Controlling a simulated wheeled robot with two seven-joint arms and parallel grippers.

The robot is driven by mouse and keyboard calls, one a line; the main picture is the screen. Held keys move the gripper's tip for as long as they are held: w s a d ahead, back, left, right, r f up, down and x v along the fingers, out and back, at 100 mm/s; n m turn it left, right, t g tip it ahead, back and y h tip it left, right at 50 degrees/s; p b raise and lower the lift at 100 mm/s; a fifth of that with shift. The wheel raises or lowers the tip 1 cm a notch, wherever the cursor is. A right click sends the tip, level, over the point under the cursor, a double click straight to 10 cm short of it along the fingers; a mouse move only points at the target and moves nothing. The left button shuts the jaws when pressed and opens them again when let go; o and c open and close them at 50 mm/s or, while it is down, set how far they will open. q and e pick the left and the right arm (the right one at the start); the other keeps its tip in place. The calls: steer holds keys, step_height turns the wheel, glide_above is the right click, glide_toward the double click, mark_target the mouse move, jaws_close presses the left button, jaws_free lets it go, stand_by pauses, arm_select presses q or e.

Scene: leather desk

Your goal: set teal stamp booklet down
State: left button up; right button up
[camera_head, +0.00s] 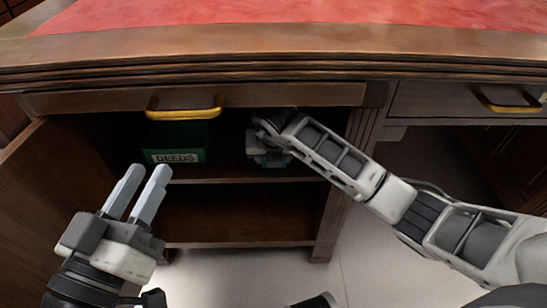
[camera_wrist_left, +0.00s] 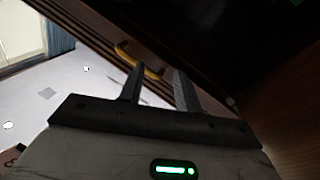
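My right arm reaches into the open cabinet of the desk, onto its upper shelf. My right gripper (camera_head: 267,147) is in shadow there, and its fingers are mostly hidden. A small patch of teal, perhaps the teal stamp booklet (camera_head: 271,160), shows just under it, close above the shelf. I cannot tell whether the gripper holds it or whether it touches the shelf. My left gripper (camera_head: 148,180) is raised in front of the cabinet, its two fingers apart and empty; its fingers also show in the left wrist view (camera_wrist_left: 157,80).
A dark green box labelled DEEDS (camera_head: 176,157) stands on the upper shelf (camera_head: 220,181), left of my right gripper. The lower compartment (camera_head: 240,215) looks empty. An open wooden door (camera_head: 45,200) is at left. Drawers with brass handles (camera_head: 185,110) sit above.

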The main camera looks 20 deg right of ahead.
steer(key=o, duration=1)
steer(key=shift+c, duration=0.2)
arm_select(q)
steer(key=shift+r, duration=0.1)
arm_select(e)
steer(key=shift+r, duration=0.2)
steer(key=shift+s+r+p, duration=0.15)
steer(key=shift+r+p, duration=0.3)
steer(key=shift+p, duration=0.05)
steer(key=s, duration=0.1)
steer(key=s+a+p, duration=0.1)
steer(key=s, duration=0.1)
steer(key=shift+r, duration=0.1)
arm_select(q)
steer(key=f+g, duration=0.1)
steer(key=s+f+n+y+p, duration=0.1)
steer(key=f+g, duration=0.1)
steer(key=shift+s+d+f+n+g+y, duration=0.15)
steer(key=shift+s+f+n+g+y, duration=0.15)
steer(key=shift+s+f, duration=0.1)
arm_select(e)
steer(key=s+a, duration=0.2)
steer(key=s, duration=0.6)
steer(key=shift+s+a, duration=0.25)
steer(key=shift+s, duration=0.15)
